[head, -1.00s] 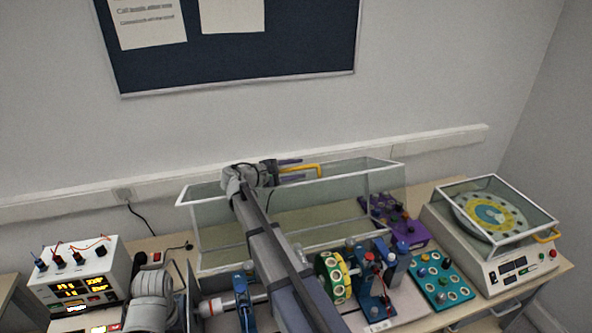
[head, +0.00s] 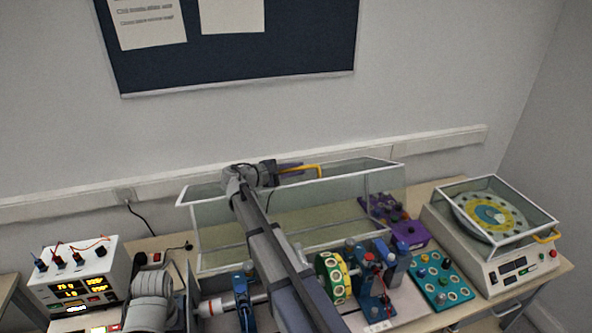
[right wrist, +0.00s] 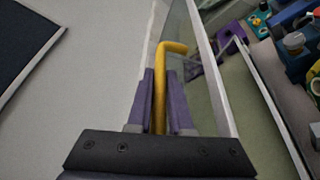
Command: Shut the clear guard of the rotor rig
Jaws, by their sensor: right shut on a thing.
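The clear guard (head: 335,198) of the rotor rig stands raised and open behind the rotor, with a pale frame and a yellow handle (head: 308,169) on its upper edge. The rotor shaft carries a green and yellow disc (head: 332,277) and lies uncovered in front of the guard. My right gripper (head: 296,168) is at the handle. In the right wrist view its purple fingers are shut on the yellow handle (right wrist: 160,85), one on each side. My right arm hides part of the guard and rig. My left gripper is not in view.
A turntable instrument (head: 490,240) with its own clear cover stands at the right. A teal knob box (head: 441,282) and a purple box (head: 408,233) are beside the rig. A white supply (head: 78,275) with leads stands at the left. The wall is close behind.

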